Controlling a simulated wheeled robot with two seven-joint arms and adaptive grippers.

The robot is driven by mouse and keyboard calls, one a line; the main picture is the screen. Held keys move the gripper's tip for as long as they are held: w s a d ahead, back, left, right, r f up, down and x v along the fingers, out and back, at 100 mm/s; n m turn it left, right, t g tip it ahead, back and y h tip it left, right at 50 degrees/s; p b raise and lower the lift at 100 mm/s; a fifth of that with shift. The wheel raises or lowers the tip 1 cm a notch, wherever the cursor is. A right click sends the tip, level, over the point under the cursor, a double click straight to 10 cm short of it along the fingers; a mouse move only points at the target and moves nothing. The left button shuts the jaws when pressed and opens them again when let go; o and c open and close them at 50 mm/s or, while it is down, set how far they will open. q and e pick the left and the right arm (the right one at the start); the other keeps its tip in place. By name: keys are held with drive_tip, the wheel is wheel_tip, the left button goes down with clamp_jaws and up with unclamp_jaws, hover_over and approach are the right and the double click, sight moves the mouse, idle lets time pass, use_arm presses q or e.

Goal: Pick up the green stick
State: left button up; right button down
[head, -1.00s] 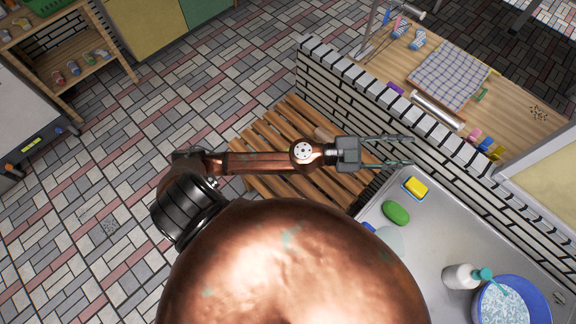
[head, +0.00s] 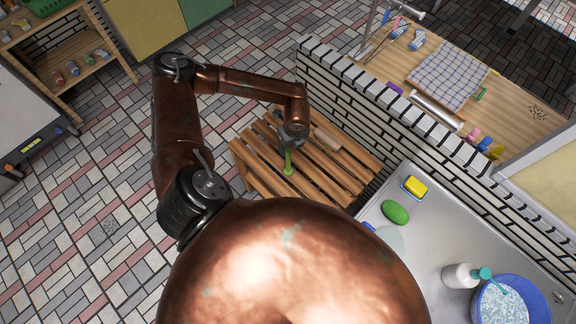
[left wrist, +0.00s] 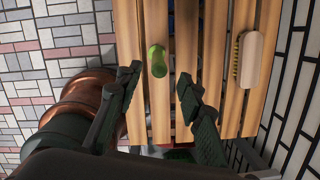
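The green stick (head: 288,164) is at the slatted wooden bench, just below my left gripper (head: 291,145) in the head view. In the left wrist view the green stick (left wrist: 157,60) shows short and rounded against the slats, between and slightly beyond the open fingertips of my left gripper (left wrist: 158,80). There are gaps on both sides of it, and neither finger visibly touches it. The gripper points down at the bench. I cannot tell whether the stick lies flat or is tilted. My right gripper is not in view.
The slatted wooden bench (head: 335,182) stands beside a white brick wall (head: 388,112). A wooden brush (left wrist: 248,60) lies on it, right of the stick. A sink counter (head: 425,240) holds a yellow sponge (head: 414,186) and a green oval item (head: 395,212). Tiled floor is clear to the left.

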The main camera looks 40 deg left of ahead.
sight(289, 150)
use_arm(q)
drive_tip(key=f, duration=0.4)
drive_tip(key=a+f, duration=0.1)
drive_tip(key=f, duration=0.1)
drive_tip(key=shift+w, duration=0.1)
drive_tip(key=shift+c, duration=0.2)
clamp_jaws()
drive_tip(key=shift+r, duration=0.1)
